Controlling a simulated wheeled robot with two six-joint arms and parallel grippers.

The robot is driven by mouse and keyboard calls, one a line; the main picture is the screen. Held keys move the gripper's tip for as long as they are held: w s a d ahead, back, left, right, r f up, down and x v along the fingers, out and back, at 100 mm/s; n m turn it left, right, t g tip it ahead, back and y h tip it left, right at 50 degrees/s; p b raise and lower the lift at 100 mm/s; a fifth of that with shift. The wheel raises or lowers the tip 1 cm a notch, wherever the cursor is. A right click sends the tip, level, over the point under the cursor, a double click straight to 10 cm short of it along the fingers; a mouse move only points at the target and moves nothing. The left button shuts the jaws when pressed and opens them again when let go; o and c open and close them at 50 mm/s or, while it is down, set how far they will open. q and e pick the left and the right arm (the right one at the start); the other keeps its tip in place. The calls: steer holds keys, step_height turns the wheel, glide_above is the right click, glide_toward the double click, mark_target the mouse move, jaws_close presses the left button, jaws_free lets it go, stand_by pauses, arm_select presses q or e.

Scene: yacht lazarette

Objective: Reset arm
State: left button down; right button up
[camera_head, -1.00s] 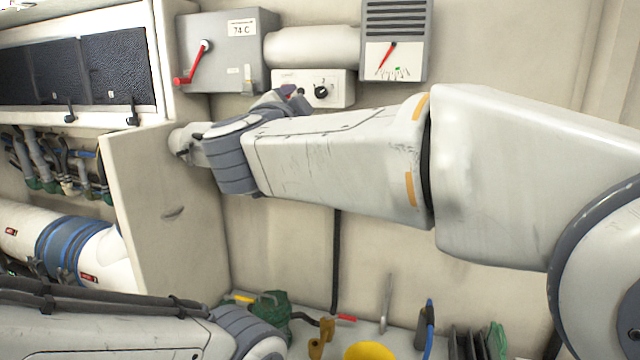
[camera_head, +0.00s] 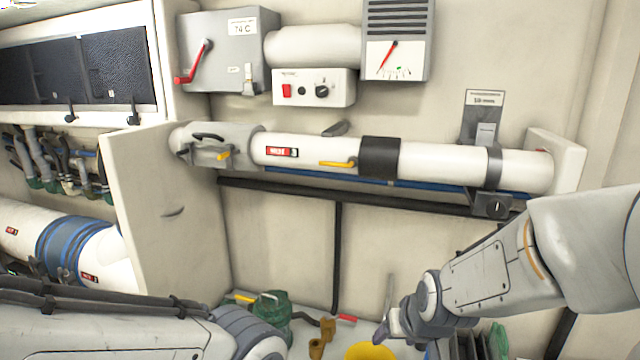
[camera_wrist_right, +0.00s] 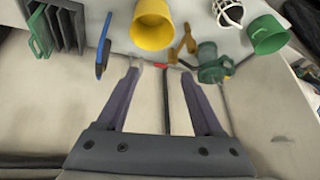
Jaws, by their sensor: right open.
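My right arm (camera_head: 490,270) comes in from the right edge of the head view and reaches down and left. My right gripper (camera_head: 385,328) is low, in front of the wall and beside a yellow container (camera_head: 369,351). In the right wrist view my right gripper (camera_wrist_right: 160,76) has its two fingers spread apart with nothing between them. My left arm (camera_head: 110,328) crosses the bottom left of the head view. Its gripper is outside the picture.
A white pipe (camera_head: 330,153) with a black band (camera_head: 380,157) runs along the wall above my right gripper. A switch panel (camera_head: 313,88) and a grey lever box (camera_head: 222,50) hang higher. A green container (camera_head: 272,308) and black racks (camera_wrist_right: 60,28) stand below.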

steer(key=s+d+f+g+h, duration=0.1)
steer(key=s+d+f+g, duration=0.3)
steer(key=s, duration=0.5)
steer(key=s+a+r+n+g, duration=0.1)
steer(key=s+a+r+n, duration=0.1)
steer(key=s+a, duration=0.4)
steer(key=s+a+r+n+g+y, duration=0.1)
steer(key=s+a+r+n, duration=0.2)
steer(key=s+a+n, duration=0.2)
steer(key=shift+s+a+r, duration=0.15)
steer(key=shift+s+a, duration=0.95)
steer(key=shift+s, duration=0.05)
